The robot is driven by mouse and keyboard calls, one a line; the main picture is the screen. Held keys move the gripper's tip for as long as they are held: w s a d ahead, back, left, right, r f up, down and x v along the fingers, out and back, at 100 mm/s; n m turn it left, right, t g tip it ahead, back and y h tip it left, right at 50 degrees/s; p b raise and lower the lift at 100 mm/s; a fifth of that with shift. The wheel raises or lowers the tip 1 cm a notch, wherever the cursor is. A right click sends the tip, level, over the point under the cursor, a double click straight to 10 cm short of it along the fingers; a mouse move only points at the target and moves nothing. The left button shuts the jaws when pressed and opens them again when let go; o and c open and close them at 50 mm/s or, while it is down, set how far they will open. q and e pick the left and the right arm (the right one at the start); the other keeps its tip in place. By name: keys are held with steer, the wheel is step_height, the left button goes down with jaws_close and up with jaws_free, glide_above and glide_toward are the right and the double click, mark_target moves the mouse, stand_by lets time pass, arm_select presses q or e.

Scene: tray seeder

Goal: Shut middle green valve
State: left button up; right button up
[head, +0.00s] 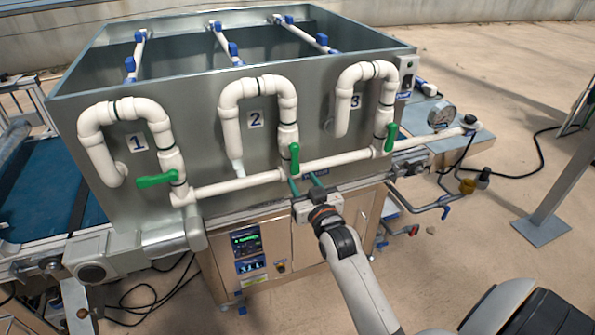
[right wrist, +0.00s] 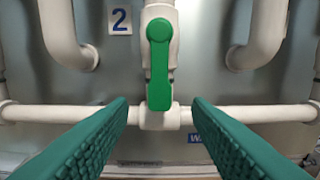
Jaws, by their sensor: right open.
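The middle green valve (head: 294,158) sits on the white pipe beside the "2" label, on the front of the metal tank. Its handle hangs down along the vertical pipe; the right wrist view shows the green handle (right wrist: 159,65) in the centre, pointing straight down. My right gripper (head: 304,184) is open and empty, just in front of and below this valve. In the right wrist view its green ridged fingers (right wrist: 160,112) stand apart to the left and right of the handle's lower end, not visibly touching it. My left gripper is not in view.
The left green valve (head: 157,179) by label 1 has its handle crosswise to its pipe. The right green valve (head: 391,137) by label 3 lies roughly along its pipe. A horizontal white pipe (head: 240,184) runs below the valves. A control panel (head: 247,244) is under the tank.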

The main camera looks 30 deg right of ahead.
mark_target(296, 170)
steer(key=shift+x, duration=2.05)
jaws_close()
